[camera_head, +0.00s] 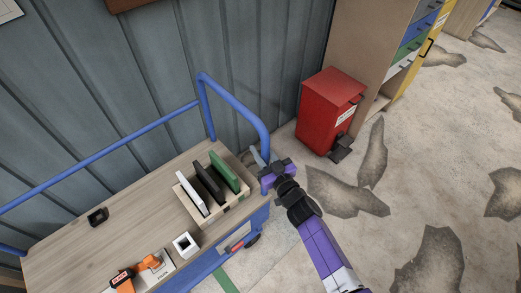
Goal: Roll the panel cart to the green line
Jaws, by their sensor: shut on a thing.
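The panel cart has a wooden deck (120,215) and a blue tube rail (235,88) that rises over its right end. My gripper (262,165) is at the right post of this rail and is shut on it. The exact contact is partly hidden by the gripper's own body. A green line (225,279) shows on the floor at the bottom, beside the cart's blue lower frame; the cart hides the rest of it.
A wooden rack on the deck holds upright white, black and green panels (225,172). An orange tool (122,280), a white square block (186,245) and a black piece (97,216) lie on the deck. A red bin (325,110) stands by the grey wall. Patchy floor at right is open.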

